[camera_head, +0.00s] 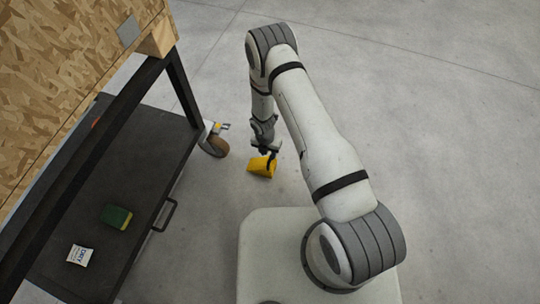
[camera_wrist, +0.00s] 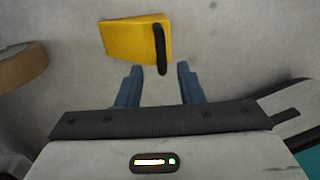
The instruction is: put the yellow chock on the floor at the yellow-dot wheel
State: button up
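The yellow chock (camera_head: 260,167) appears to rest on the floor, to the right of a brown caster wheel (camera_head: 216,146), with a gap between them. A small yellow mark (camera_head: 225,126) shows by that wheel's bracket. In the wrist view the chock (camera_wrist: 134,40) lies beyond my fingertips, its black handle (camera_wrist: 160,50) in line with the gap between them. The wheel (camera_wrist: 22,66) shows at the left there, apart from the chock. My gripper (camera_wrist: 159,68) is open, with nothing between its blue fingers. In the head view my gripper (camera_head: 265,151) is just above the chock and partly hides it.
A dark cart (camera_head: 150,150) stands at the left, with a side handle (camera_head: 165,215) and a wooden crate (camera_head: 70,70) above. A green and yellow sponge (camera_head: 117,217) and a white packet (camera_head: 79,256) lie on its lower shelf. The floor to the right is clear.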

jog(key=d+r+m+p, duration=0.1)
jog(key=d+r+m, duration=0.3)
jog(key=r, duration=0.8)
jog(key=d+r+m+t, duration=0.1)
jog(key=r+m, duration=0.5)
jog(key=r, duration=0.7)
jog(key=d+r+m+p, duration=0.1)
jog(key=d+r+m, duration=0.3)
jog(key=r, duration=0.8)
jog(key=s+d+r+m, duration=0.3)
jog(key=s+r+m, duration=0.5)
jog(key=s+m, duration=0.1)
jog(key=s+d+r+m+y, duration=0.1)
jog(key=s+d+r+m, duration=0.2)
jog(key=s+r+m, duration=0.6)
jog(key=shift+s+r+t, duration=0.25)
jog(key=shift+s+t, duration=0.05)
jog(key=shift+s, duration=0.25)
